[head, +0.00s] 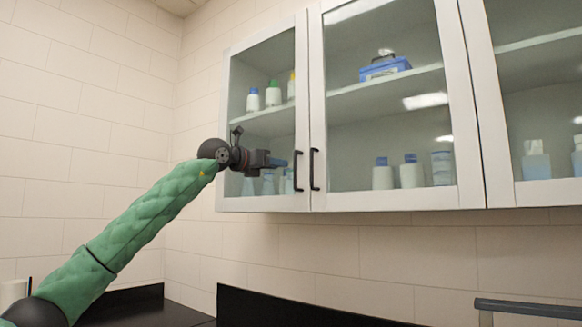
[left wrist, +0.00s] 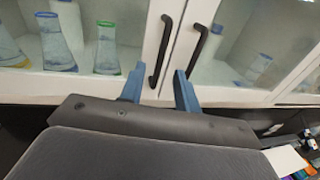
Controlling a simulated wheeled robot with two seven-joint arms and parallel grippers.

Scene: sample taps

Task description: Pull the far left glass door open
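The far left glass door (head: 303,92) of the white wall cabinet is shut, with a black vertical bar handle (head: 298,170) low on its right edge. My left gripper (head: 284,162) is just left of this handle in the head view, level with it. In the left wrist view the two blue fingers (left wrist: 159,72) are apart, and the lower part of the handle (left wrist: 161,50) appears between them. Neither finger clearly touches it. I cannot tell how deep the handle sits between them. My right gripper is not in view.
The neighbouring door's black handle (head: 315,169) is close on the right. Bottles (head: 273,95) and a blue box (head: 385,68) stand behind the glass. A black counter (head: 145,306) lies below, and a grey bar (head: 528,308) shows at lower right. The wall on the left is bare.

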